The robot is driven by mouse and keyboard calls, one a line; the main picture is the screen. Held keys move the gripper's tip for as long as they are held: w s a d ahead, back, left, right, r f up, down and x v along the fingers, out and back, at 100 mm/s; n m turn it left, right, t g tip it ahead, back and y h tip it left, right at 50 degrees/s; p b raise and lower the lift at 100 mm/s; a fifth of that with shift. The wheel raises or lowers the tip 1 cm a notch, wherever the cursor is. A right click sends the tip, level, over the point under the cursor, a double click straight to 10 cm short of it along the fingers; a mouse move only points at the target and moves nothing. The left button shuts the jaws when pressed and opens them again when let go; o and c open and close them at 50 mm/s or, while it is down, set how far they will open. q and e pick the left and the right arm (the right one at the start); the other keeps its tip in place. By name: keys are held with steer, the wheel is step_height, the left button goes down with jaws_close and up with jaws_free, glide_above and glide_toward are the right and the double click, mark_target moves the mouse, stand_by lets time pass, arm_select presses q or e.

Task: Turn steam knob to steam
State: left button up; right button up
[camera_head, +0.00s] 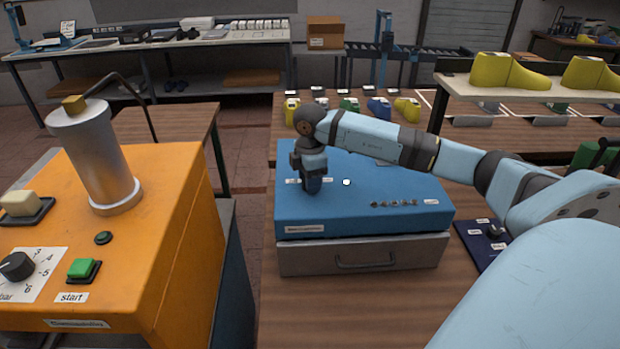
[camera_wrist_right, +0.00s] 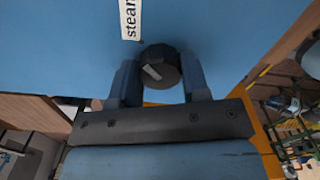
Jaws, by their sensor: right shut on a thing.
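The steam knob (camera_wrist_right: 162,66) is a round dark knob with a white mark, on the top of a blue machine (camera_head: 370,195). A white label reading "steam" (camera_wrist_right: 130,18) lies just beside it in the right wrist view. My right gripper (camera_head: 313,186) points down at the machine's top left part and hides the knob in the head view. In the wrist view its two fingers stand on either side of the knob, shut on it. The white mark sits left of the knob's middle and slants. My left gripper is not in view.
An orange machine (camera_head: 150,250) with a silver cylinder (camera_head: 103,160) stands at the left, a gap away. A grey drawer (camera_head: 365,257) is under the blue machine. A shelf with yellow shoe lasts (camera_head: 510,72) is at the back right. My right arm crosses above the blue machine.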

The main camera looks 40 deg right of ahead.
stand_by(0.4)
steer(key=o, duration=0.9)
steer(key=shift+r, duration=0.1)
step_height(320, 180, up, 14)
steer(key=shift+f+b, duration=0.15)
steer(key=shift+b, duration=0.65)
steer(key=shift+f, duration=0.1)
